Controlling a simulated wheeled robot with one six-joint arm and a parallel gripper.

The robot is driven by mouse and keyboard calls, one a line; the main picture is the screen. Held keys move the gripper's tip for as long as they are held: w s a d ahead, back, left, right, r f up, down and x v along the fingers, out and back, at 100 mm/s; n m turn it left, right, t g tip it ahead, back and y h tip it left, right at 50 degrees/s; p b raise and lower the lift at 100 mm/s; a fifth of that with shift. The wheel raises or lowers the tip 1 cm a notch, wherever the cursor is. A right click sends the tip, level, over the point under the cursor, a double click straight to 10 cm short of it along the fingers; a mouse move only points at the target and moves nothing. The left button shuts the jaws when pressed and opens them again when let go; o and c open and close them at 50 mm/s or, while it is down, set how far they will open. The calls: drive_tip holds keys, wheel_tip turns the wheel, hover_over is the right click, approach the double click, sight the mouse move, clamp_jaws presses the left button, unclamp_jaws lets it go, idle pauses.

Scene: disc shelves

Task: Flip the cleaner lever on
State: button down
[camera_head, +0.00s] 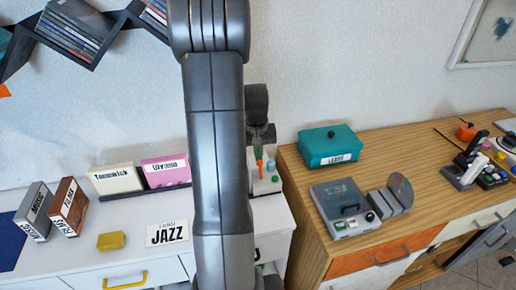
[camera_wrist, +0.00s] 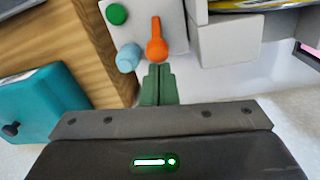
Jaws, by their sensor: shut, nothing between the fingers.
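An orange lever (camera_wrist: 156,38) stands on a white box (camera_wrist: 178,22) in the wrist view, beside a light blue knob (camera_wrist: 128,57) and a green button (camera_wrist: 117,14). In the head view the orange lever (camera_head: 259,164) shows just right of my arm, and the white box (camera_head: 262,184) is partly hidden behind the arm. My gripper (camera_wrist: 158,72) has its green fingers shut and empty, with their tips right at the rounded end of the lever. I cannot tell if they touch it. No label on the box is readable.
A teal box (camera_head: 328,146) and a grey disc machine (camera_head: 344,207) stand on the wooden cabinet to the right. Pink (camera_head: 166,170) and cream (camera_head: 117,178) disc bins stand to the left. A white block (camera_wrist: 226,42) sits close right of the lever box.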

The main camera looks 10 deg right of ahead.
sight(261, 162)
drive_tip(key=shift+s+r+t+b, duration=0.15)
drive_tip(key=shift+s+t+b, duration=0.35)
drive_tip(key=shift+b, duration=0.55)
drive_tip(key=shift+t+b, duration=0.3)
drive_tip(key=shift+b, duration=0.2)
drive_tip(key=s+t+b, duration=0.2)
drive_tip(key=b, duration=0.3)
drive_tip(key=s+t+b, duration=0.1)
drive_tip(key=b, duration=0.1)
drive_tip(key=s+t+b, duration=0.1)
drive_tip(key=t+b, duration=0.1)
drive_tip(key=b, duration=0.1)
drive_tip(key=shift+d+r, duration=0.15)
drive_tip(key=shift+r, duration=0.05)
drive_tip(key=shift+r+t, duration=0.3)
drive_tip(key=shift+r, duration=0.1)
drive_tip(key=shift+r+p, duration=0.65)
drive_tip(key=shift+r, duration=0.15)
